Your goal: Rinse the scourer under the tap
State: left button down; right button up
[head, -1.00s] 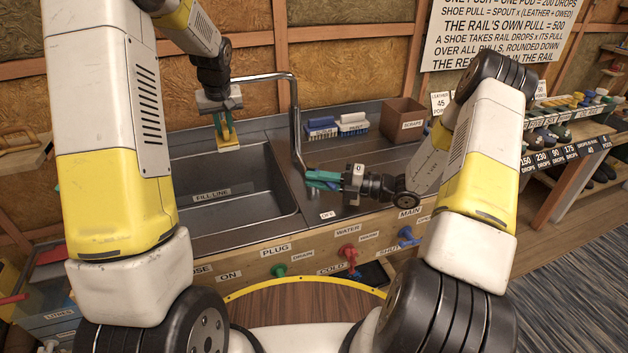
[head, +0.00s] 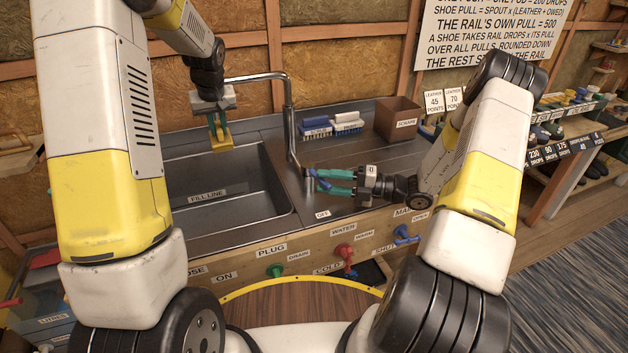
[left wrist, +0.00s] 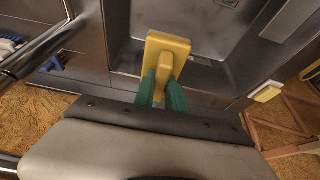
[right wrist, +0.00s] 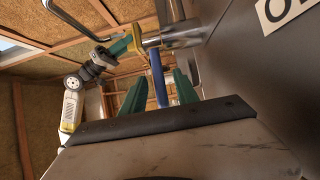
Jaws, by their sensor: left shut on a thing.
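The yellow scourer (head: 219,141) is in my left gripper (head: 219,126), over the back of the sink (head: 232,190). In the left wrist view the scourer (left wrist: 168,48) sits at the ends of the green fingers, which are shut on it. The tap's grey spout (head: 255,78) reaches left from its post towards my left gripper; its outlet is hidden behind that gripper. I see no water running. My right gripper (head: 338,181) is by the foot of the post. In the right wrist view its fingers stand apart, with the blue tap lever (right wrist: 158,78) between them.
Blue and white brushes (head: 332,125) and a brown scraps box (head: 398,120) stand behind the right drainer. Green, red and blue handles (head: 345,252) stick out from the wooden front panel. The sink basin looks empty.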

jog(key=v, duration=0.7)
jog(key=shift+d, duration=0.25)
jog(key=shift+c, duration=0.5)
